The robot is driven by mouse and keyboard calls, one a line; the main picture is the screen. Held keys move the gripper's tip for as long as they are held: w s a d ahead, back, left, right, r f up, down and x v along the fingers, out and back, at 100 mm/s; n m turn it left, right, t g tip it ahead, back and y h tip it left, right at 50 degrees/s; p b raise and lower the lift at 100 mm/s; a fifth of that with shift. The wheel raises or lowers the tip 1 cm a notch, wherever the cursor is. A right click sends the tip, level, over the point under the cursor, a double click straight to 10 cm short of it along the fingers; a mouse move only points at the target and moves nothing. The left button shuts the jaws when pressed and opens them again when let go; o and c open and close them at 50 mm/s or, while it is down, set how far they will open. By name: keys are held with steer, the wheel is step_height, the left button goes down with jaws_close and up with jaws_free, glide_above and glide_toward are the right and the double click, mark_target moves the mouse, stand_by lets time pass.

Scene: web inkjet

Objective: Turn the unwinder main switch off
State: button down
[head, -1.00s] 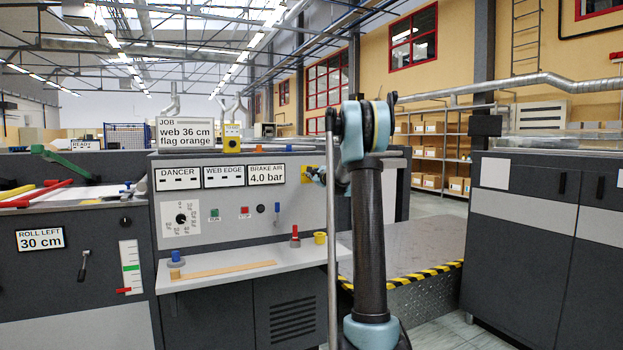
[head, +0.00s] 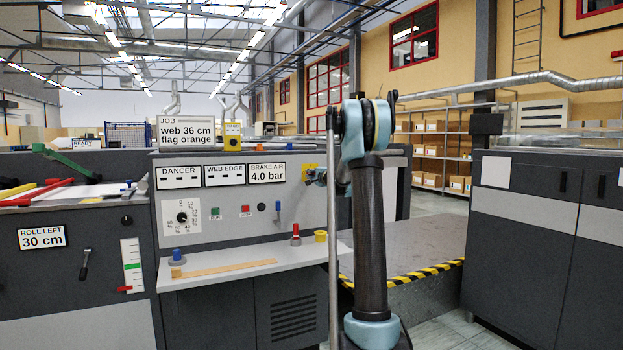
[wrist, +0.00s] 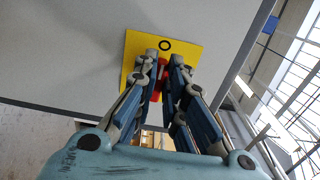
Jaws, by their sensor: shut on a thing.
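The unwinder main switch is a yellow plate (wrist: 190,46) with a black ring mark and a red handle (wrist: 163,70) on the grey panel. The handle is largely hidden between the fingers in the wrist view. My gripper (wrist: 165,60) is shut on the red handle, its fingertips in front of the plate. In the head view, part of the yellow plate (head: 306,170) shows at the panel's right end, with my gripper (head: 316,177) against it and partly behind my arm. The handle's exact angle cannot be told.
The panel (head: 230,230) also carries a selector dial (head: 182,217), green and red buttons and display signs. A shelf below holds a wooden strip (head: 225,270), a blue-topped piece (head: 177,257), a red peg (head: 296,236) and a yellow cup (head: 320,236). A striped-edge platform (head: 425,245) lies right.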

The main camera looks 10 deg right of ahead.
steer(key=shift+a+f, duration=0.15)
steer(key=shift+a, duration=0.05)
stand_by(0.3)
steer(key=c, duration=1.7)
jaws_free()
steer(key=shift+o, duration=0.2)
steer(key=shift+d, duration=0.1)
steer(key=shift+s, duration=0.1)
steer(key=v, duration=1.1)
steer(key=shift+s, duration=0.3)
steer(key=shift+d, duration=0.15)
